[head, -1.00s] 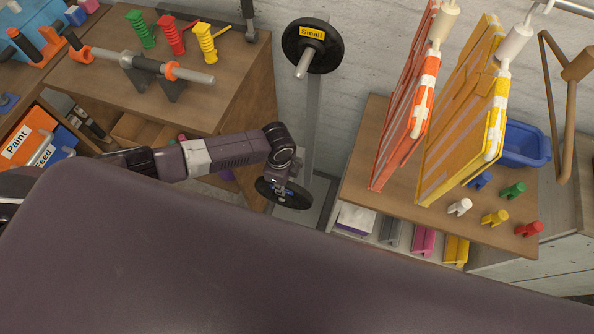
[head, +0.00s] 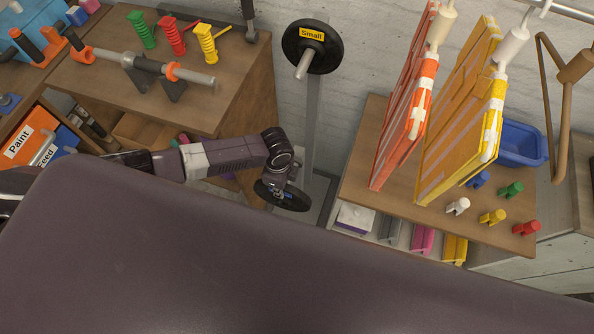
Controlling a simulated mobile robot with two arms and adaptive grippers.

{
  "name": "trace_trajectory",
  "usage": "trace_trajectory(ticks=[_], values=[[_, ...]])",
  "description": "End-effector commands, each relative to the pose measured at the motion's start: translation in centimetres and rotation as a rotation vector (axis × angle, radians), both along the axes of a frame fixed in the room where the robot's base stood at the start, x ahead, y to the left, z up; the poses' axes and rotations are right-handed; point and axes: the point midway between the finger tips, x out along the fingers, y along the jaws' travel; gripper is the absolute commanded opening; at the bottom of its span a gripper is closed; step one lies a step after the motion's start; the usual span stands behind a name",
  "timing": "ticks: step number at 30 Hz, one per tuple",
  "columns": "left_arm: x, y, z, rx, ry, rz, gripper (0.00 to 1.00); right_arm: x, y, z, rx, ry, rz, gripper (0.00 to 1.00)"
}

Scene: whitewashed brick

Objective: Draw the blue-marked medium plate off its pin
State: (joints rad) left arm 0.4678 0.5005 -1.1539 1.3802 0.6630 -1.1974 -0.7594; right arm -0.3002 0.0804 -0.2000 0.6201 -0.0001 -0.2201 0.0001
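A black plate (head: 270,196) with a dark rim hangs low on the stand, and a bit of blue shows near its middle. My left gripper (head: 289,190) is at the front of this plate, overlapping its right half. Its fingers are small and dark against the plate, so whether they are shut on it is unclear. The pin at this plate is hidden. Above it, another black plate (head: 330,48) with a yellow "Small" label sits on a metal pin (head: 303,64) of the grey upright stand (head: 311,120). My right gripper is not in view.
Left is a wooden bench (head: 215,100) with a grey bar and coloured spring-like pieces. Right is a wooden table (head: 372,150) with several coloured pegs and a blue bin (head: 520,145). Orange (head: 405,110) and yellow (head: 465,110) panels hang above it. A large dark surface fills the foreground.

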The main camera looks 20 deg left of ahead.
Motion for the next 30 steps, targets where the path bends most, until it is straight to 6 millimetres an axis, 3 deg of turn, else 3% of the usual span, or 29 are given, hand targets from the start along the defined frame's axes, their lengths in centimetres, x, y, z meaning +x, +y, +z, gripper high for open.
trace_trajectory(ticks=[30], values=[[-3.2, -0.1, 0.5, -0.005, -0.007, 0.000, 0.00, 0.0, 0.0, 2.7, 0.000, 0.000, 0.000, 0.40]])
